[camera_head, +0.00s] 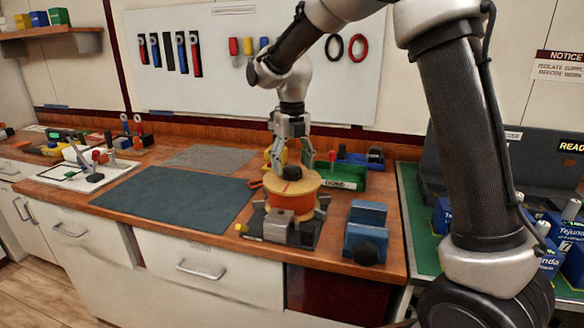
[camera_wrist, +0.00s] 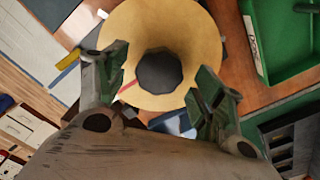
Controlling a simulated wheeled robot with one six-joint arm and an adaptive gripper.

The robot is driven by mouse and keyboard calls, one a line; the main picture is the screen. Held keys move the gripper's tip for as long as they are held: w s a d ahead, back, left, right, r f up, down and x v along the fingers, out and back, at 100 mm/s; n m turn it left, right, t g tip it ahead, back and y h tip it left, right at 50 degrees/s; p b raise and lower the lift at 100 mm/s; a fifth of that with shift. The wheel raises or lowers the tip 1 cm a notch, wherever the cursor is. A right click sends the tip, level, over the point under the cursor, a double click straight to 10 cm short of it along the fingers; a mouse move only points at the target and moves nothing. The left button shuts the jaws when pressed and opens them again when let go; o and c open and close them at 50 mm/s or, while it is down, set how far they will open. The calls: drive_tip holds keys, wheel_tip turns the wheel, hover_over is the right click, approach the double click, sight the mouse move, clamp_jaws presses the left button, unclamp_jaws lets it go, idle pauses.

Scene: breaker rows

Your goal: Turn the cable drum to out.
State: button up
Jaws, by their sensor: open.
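The cable drum (camera_head: 291,188) stands on a dark base plate on the workbench. It has a tan round flange on top, a dark knob in the middle and orange-red cable wound below. In the wrist view the drum's tan top (camera_wrist: 185,28) fills the upper middle, with a dark central knob (camera_wrist: 159,72) and a red line on the flange. My gripper (camera_head: 291,160) is directly above the drum and points down. In the wrist view its open fingers (camera_wrist: 163,95) are spread on either side of the knob. Whether they touch the drum I cannot tell. No "out" label is readable.
A blue vise-like block (camera_head: 366,232) stands right of the drum. A green tray (camera_head: 345,178) is behind it. A dark mat (camera_head: 175,198) lies to the left, mostly clear. A grey case (camera_head: 500,165) and blue boxes stand at the right.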

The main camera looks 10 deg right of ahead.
wheel_tip(320, 180, up, 10)
drive_tip(key=shift+r, duration=0.2)
drive_tip(key=f+m, duration=0.1)
drive_tip(key=m, duration=0.3)
drive_tip(key=s+f+m, duration=0.1)
drive_tip(key=m, duration=0.3)
drive_tip(key=f+m, duration=0.1)
drive_tip(key=m, duration=0.3)
drive_tip(key=shift+s+d+f, duration=0.15)
drive_tip(key=shift+s+d, duration=0.2)
drive_tip(key=shift+d, duration=0.05)
drive_tip(key=s+d+m+t, duration=0.2)
drive_tip(key=s+d+m, duration=0.8)
drive_tip(key=s+m, duration=0.3)
drive_tip(key=s+d+r+m+t, duration=0.1)
drive_tip(key=s+d+m+t, duration=0.1)
drive_tip(key=s+d+m, duration=0.8)
drive_tip(key=s+m, duration=0.3)
drive_tip(key=s, duration=0.2)
drive_tip(key=shift+s+d, duration=0.2)
drive_tip(key=shift+d, duration=0.15)
